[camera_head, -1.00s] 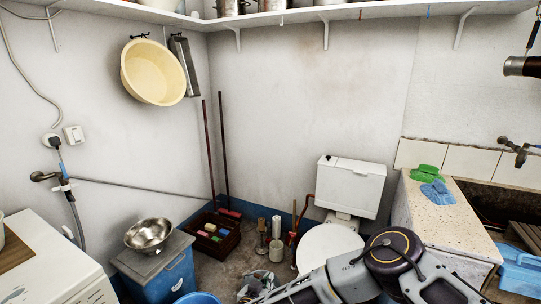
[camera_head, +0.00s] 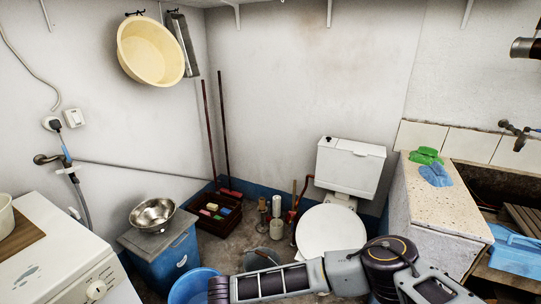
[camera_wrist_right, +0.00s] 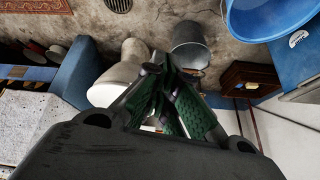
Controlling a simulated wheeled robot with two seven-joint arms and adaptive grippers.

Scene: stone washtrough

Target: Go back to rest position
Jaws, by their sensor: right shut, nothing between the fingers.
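My right gripper (camera_wrist_right: 163,72) shows in the right wrist view. Its green-padded fingers are closed together with nothing between them, over the floor side of the room. In the head view my right arm lies across the bottom edge, in front of the toilet (camera_head: 330,232). I cannot make out its fingers there. The toilet also shows in the wrist view (camera_wrist_right: 108,92), partly behind the fingers. My left gripper is in neither view.
The stone washtrough (camera_head: 455,205) stands at right, with green and blue cloths on it. A blue basin (camera_head: 190,285), a blue box (camera_head: 172,262) with a metal bowl (camera_head: 152,214), and a dark crate (camera_head: 215,225) stand left. A grey bucket (camera_wrist_right: 190,45) is close beyond the fingers.

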